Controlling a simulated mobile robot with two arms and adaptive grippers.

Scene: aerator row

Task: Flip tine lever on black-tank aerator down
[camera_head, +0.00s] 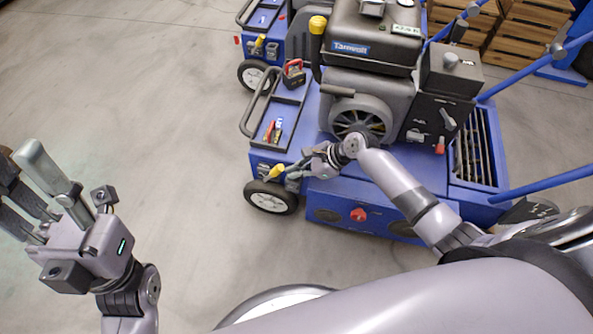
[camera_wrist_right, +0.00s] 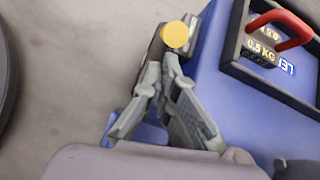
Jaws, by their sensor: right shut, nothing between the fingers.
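The black-tank aerator (camera_head: 374,38) is the nearer blue machine, its black tank marked "Tanwolt". Its tine lever has a yellow grip (camera_head: 275,172), low at the left front corner above a white wheel. In the right wrist view the lever's round yellow end (camera_wrist_right: 175,35) faces the camera, just beyond my fingertips. My right gripper (camera_head: 297,174) is shut and empty, right beside the lever; its fingertips (camera_wrist_right: 165,62) meet near the lever's dark shaft. Whether they touch it I cannot tell. My left gripper (camera_head: 46,187) is open and empty over the floor at left.
A second blue aerator (camera_head: 262,18) stands behind, with its own yellow-tipped lever (camera_head: 258,42). A tray on the near aerator holds a red-handled weight (camera_head: 293,73). A red knob (camera_head: 358,214) is on its side. Wooden crates (camera_head: 524,28) stand at back right. Floor at left is clear.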

